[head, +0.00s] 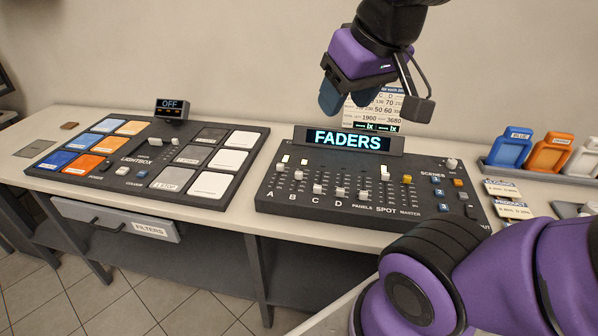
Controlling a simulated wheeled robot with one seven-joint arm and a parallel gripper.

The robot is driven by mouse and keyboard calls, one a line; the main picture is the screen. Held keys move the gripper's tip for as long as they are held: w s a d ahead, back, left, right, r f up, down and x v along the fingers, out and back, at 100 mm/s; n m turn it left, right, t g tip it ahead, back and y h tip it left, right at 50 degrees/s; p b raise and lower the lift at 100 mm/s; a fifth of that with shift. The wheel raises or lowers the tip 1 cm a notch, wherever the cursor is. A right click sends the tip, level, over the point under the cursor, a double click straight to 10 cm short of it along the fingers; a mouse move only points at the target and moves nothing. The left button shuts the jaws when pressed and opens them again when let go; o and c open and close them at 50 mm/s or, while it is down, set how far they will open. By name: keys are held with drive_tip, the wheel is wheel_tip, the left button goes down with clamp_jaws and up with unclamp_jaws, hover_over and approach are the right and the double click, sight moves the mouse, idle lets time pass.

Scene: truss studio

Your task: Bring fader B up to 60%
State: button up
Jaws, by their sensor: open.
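The fader console (265,199) is a dark slanted board on the bench, with a lit display reading FADERS (348,139) at its back. Fader B's white cap (298,175) appears around the middle of its slot, above the letter B; its exact percentage is not readable. Fader A's cap (280,167) sits higher to its left, and fader C's cap (317,189) sits low to its right. My gripper (346,99) is open and empty, pointing down, apart from the caps and partly in front of the wall card behind the display.
Right of B are D's low cap (340,192), further sliders and a yellow master cap (407,179). A lightbox console (150,160) stands left. Coloured bottles (548,152) and small cards (507,198) are at right. My arm covers the front right bench edge.

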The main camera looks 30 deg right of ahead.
drive_tip(key=w+d+f+m+g, duration=0.1)
drive_tip(key=w+d+f+m, duration=0.1)
drive_tip(key=w, duration=0.7)
drive_tip(key=m+g, duration=0.4)
drive_tip(key=m, duration=0.3)
hover_over(299, 172)
wheel_tip(299, 172, down, 24)
wheel_tip(299, 172, down, 10)
drive_tip(key=shift+f, duration=0.25)
drive_tip(key=shift+c, duration=0.5)
